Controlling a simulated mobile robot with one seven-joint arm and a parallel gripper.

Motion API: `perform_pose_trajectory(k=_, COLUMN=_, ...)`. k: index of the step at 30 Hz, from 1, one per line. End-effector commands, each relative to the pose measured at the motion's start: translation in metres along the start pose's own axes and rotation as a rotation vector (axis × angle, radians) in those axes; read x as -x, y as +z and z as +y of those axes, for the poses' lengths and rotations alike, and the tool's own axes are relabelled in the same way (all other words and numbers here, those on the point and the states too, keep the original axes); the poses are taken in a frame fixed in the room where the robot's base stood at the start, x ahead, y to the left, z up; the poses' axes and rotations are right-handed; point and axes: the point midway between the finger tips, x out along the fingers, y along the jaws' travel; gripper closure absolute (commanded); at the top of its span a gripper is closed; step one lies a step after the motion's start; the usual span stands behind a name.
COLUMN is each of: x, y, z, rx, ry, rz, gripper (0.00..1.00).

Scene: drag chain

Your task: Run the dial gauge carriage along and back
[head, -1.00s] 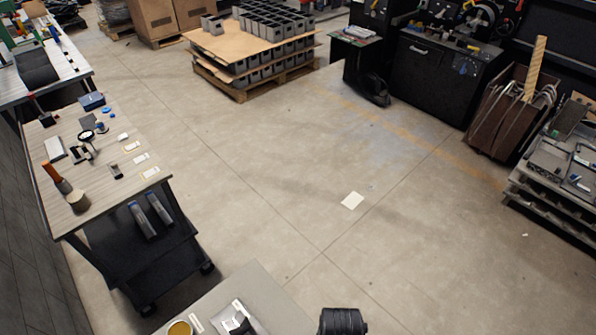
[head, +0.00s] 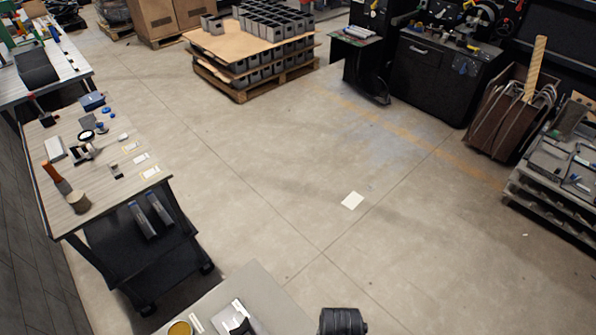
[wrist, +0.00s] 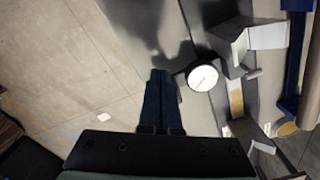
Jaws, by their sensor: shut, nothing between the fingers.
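In the wrist view, a dial gauge (wrist: 202,77) with a round white face, dark rim and red needle sits over a grey surface. Angled grey metal blocks (wrist: 240,42) stand just beyond it at the upper right. I cannot tell which part is the carriage. My gripper (wrist: 161,73) has its dark fingers together and empty, just left of the gauge face in the picture. I cannot tell whether they touch it. The head view does not show my gripper.
In the wrist view, a blue bar (wrist: 293,55) runs along the right, and floor shows on the left. In the head view, a grey bench corner (head: 260,285) at the bottom holds a yellow tin (head: 180,329). Another bench (head: 110,185) with tools stands left. Open floor fills the middle.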

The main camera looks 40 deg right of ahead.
Motion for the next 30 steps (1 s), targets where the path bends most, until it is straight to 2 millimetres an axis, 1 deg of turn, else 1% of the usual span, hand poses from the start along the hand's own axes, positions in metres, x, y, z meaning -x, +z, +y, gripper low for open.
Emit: perform_pose_trajectory(k=30, x=0.000, y=-0.031, z=-0.017, rx=0.002, ry=0.000, rz=0.003, gripper=1.00)
